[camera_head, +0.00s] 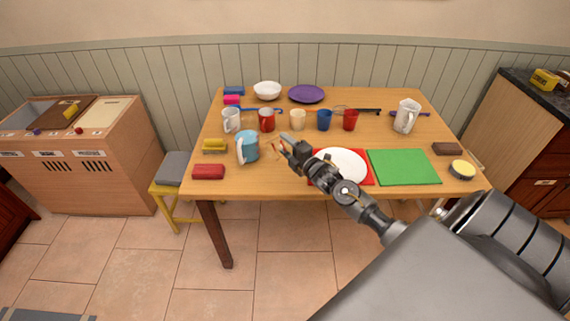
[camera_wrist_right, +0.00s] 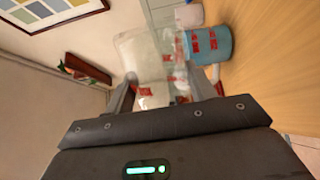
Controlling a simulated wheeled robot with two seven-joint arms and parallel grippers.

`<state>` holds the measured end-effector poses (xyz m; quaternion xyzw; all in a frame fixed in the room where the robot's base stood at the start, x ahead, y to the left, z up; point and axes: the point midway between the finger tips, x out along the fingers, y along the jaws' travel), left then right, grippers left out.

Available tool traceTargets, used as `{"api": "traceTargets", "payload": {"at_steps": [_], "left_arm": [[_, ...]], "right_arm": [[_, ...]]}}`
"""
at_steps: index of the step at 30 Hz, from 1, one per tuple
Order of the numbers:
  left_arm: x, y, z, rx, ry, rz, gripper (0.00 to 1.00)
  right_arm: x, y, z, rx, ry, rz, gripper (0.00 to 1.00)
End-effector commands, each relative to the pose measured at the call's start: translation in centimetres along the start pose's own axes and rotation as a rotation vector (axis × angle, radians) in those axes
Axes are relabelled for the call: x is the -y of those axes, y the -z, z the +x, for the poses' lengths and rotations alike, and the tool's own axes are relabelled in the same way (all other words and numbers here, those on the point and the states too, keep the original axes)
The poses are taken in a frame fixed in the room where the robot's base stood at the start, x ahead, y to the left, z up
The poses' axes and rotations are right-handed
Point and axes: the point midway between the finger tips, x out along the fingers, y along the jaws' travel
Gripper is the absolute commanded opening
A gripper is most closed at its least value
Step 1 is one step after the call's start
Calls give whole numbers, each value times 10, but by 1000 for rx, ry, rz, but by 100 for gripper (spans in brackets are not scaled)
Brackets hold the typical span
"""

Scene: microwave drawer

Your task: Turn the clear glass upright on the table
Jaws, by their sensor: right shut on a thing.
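The clear glass (camera_wrist_right: 147,58) shows in the right wrist view as a see-through shape between and beyond the fingers. My right gripper (camera_wrist_right: 163,88) is shut on it. In the head view my right gripper (camera_head: 285,146) is over the table's front half, just right of the light-blue pitcher. The glass is too faint there to make out, and I cannot tell whether it is tilted or touches the table (camera_head: 262,180). The light-blue pitcher (camera_wrist_right: 208,45) is close beside the glass in the wrist view. My left gripper is not in view.
The light-blue pitcher (camera_head: 250,149) stands left of my right gripper. A row of cups, including a red mug (camera_head: 267,120) and a cream cup (camera_head: 298,120), stands behind. A white plate (camera_head: 342,162) and green mat (camera_head: 403,167) lie to the right. Bare wood shows in front of the pitcher.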

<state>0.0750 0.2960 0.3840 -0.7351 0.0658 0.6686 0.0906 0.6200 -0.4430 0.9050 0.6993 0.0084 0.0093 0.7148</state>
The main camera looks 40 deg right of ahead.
Motion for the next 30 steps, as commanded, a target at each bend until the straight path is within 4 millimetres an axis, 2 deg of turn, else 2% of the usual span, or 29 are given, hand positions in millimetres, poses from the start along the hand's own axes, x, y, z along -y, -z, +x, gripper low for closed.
{"api": "traceTargets", "payload": {"at_steps": [10,18,21,30], "left_arm": [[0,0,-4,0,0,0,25],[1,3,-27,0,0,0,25],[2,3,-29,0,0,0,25],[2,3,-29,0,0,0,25]], "right_arm": [[-1,0,0,0,0,53,35],[-4,0,0,1,-1,456,35],[-2,0,0,0,-1,533,35],[-1,0,0,0,-1,564,35]]}}
